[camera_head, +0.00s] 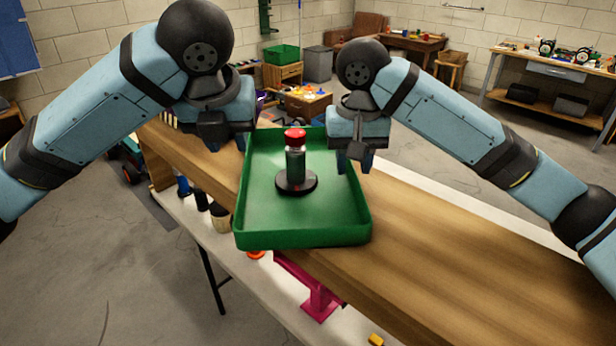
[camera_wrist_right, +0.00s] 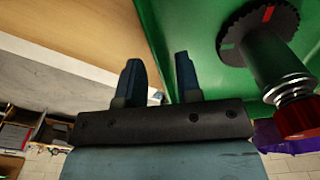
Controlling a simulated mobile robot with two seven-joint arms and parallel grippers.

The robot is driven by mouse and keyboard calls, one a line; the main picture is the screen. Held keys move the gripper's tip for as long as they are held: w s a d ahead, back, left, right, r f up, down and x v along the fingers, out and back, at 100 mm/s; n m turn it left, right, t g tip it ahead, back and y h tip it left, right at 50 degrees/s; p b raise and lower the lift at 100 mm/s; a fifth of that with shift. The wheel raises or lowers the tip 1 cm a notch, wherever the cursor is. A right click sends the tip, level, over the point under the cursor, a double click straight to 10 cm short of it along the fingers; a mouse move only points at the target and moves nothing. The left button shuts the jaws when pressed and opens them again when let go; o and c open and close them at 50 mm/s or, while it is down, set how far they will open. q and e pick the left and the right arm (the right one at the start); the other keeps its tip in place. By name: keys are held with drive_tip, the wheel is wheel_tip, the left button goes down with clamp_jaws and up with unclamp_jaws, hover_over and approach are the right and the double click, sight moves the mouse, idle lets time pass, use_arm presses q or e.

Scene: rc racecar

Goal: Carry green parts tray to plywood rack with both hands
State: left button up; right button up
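The green parts tray (camera_head: 300,239) is at or just above a long wooden plank surface, its near left corner reaching past the plank's front edge. I cannot tell whether it rests on it. A dark round-based part with a red cap (camera_head: 296,160) stands upright inside; it also shows in the right wrist view (camera_wrist_right: 273,58). My left gripper (camera_head: 243,143) is at the tray's far left side, its fingers mostly hidden. My right gripper (camera_head: 350,166) is at the right side. In the right wrist view its fingers (camera_wrist_right: 160,78) are apart, with the tray wall (camera_wrist_right: 153,35) seen between them.
The wooden plank (camera_head: 450,255) is bare to the right of the tray. Below it, a white table (camera_head: 235,260) holds dark bottles (camera_head: 202,197) and a magenta stand (camera_head: 315,295). A green crate (camera_head: 282,54) and a workbench (camera_head: 555,70) stand far back.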

drive_tip(key=shift+s+r+p, duration=0.15)
drive_tip(key=shift+r+p, duration=0.15)
drive_tip(key=shift+r, duration=3.7)
